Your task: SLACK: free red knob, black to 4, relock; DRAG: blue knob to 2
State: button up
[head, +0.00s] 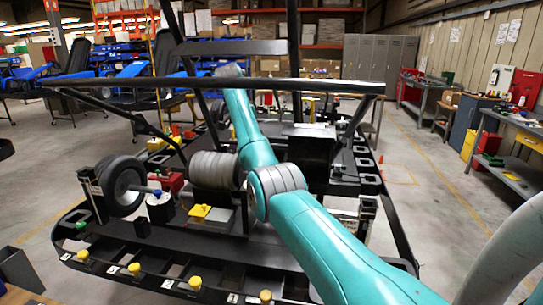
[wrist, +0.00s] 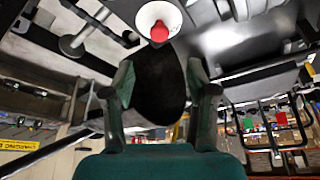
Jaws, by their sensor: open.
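In the wrist view a red knob (wrist: 159,31) sits on a white round base (wrist: 148,16), just beyond my gripper (wrist: 160,78). The two dark green fingers are apart, with nothing clearly held between them. A large dark rounded shape (wrist: 160,90) shows behind the gap; I cannot tell what it is. In the head view a blue knob (head: 157,192) tops a dark and white post beside the wheel at the left. My gripper cannot be made out in the head view, where my teal arm reaches over the stand. I cannot pick out the black knob for certain.
A black kart stand (head: 225,247) fills the middle. Its front rail carries several yellow knobs (head: 134,268) with number labels. A black crossbar (head: 330,85) spans above. Open floor (head: 430,190) lies to the right.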

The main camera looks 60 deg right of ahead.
jog(key=x, duration=1)
jog(key=shift+d+f, duration=0.2)
jog(key=shift+f, duration=0.15)
grip_shut()
